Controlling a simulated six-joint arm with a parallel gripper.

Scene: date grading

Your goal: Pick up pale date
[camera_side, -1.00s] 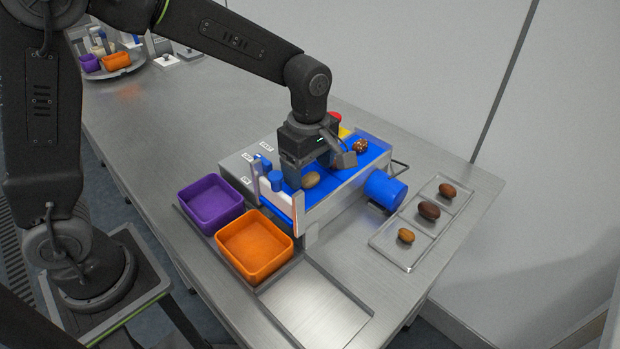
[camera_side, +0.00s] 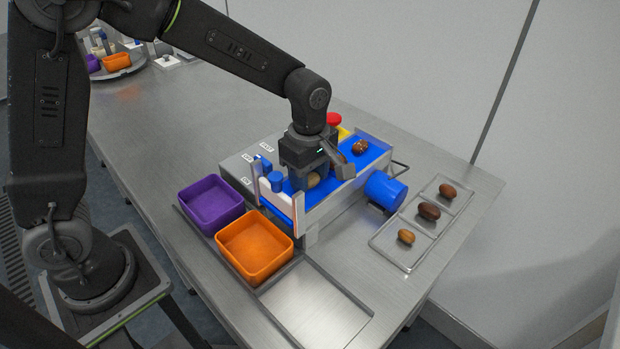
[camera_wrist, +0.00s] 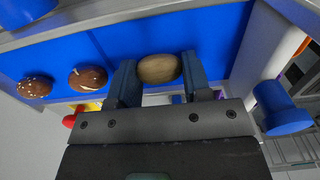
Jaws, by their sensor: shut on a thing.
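The pale date (camera_wrist: 158,68) is tan and oval, and sits between the two fingers of my gripper (camera_wrist: 155,80) in the wrist view. The fingers touch it at both ends, so my gripper is shut on it. In the side view my gripper (camera_side: 310,182) is low over the blue belt (camera_side: 376,154), and the pale date (camera_side: 314,179) is partly hidden by a finger. I cannot tell whether the date still touches the belt.
Two brown dates with pale specks (camera_wrist: 88,78) (camera_wrist: 35,87) lie on the belt beside my gripper. A purple bin (camera_side: 211,204) and an orange bin (camera_side: 254,247) stand at the front, empty. A clear tray (camera_side: 390,250) holds three dates at the right. A blue roller motor (camera_side: 385,190) juts out.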

